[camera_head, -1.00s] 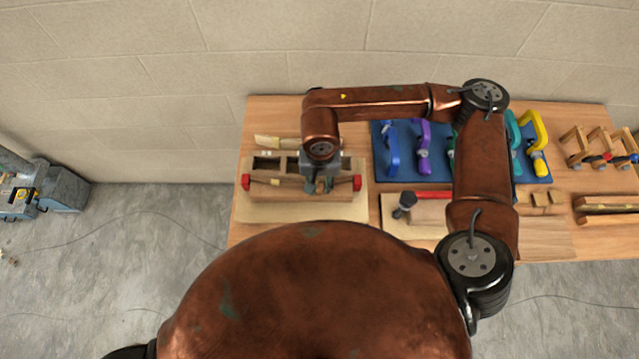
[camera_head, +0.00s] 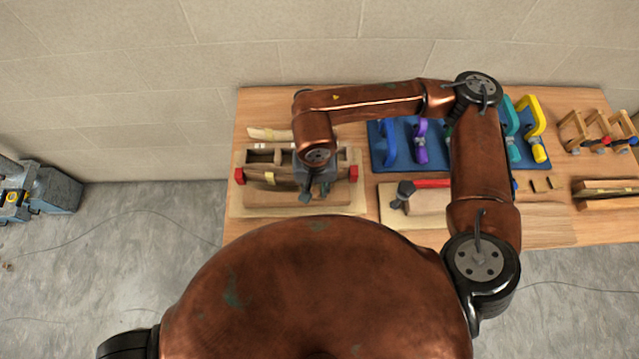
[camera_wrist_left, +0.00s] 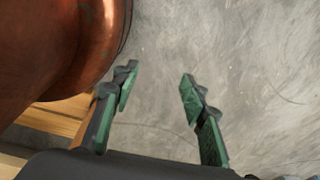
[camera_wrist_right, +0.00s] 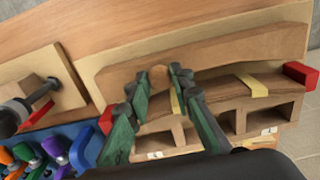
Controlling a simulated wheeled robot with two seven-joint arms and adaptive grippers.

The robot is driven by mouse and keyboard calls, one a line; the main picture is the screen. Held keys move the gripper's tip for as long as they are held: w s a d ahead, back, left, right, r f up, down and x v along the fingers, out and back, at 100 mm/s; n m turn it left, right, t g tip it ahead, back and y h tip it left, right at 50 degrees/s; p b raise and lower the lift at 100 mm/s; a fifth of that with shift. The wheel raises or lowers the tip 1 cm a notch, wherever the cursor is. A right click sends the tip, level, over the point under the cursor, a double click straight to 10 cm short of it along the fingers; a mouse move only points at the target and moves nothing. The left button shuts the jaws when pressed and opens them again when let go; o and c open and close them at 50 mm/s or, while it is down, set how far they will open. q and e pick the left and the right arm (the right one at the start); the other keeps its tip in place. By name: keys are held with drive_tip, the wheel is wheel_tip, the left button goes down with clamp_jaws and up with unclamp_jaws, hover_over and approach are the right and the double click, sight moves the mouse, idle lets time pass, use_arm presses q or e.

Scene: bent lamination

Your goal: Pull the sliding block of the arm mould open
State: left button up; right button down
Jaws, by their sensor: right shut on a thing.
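The arm mould (camera_head: 285,157) is a wooden form with open compartments on a pale baseboard, at the left of the bench. Its sliding block (camera_wrist_right: 225,48) is a long curved wooden bar with a round wooden knob (camera_wrist_right: 158,77). A gap separates the block from the compartment part, and a wood strip with yellow bands (camera_wrist_right: 254,86) lies between them. My right gripper (camera_head: 318,194) is shut on the knob, its green-padded fingers on either side of it in the right wrist view (camera_wrist_right: 155,82). My left gripper (camera_wrist_left: 157,78) is open and empty over the floor.
Red blocks (camera_head: 353,174) (camera_wrist_right: 301,74) sit at the mould's ends. Wooden clamps (camera_head: 575,132) stand farther right. A plain wall (camera_head: 300,40) rises behind the bench.

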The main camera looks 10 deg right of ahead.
drive_tip(key=c, duration=1.7)
unclamp_jaws()
wheel_tip(320, 180, up, 12)
drive_tip(key=shift+r, duration=0.1)
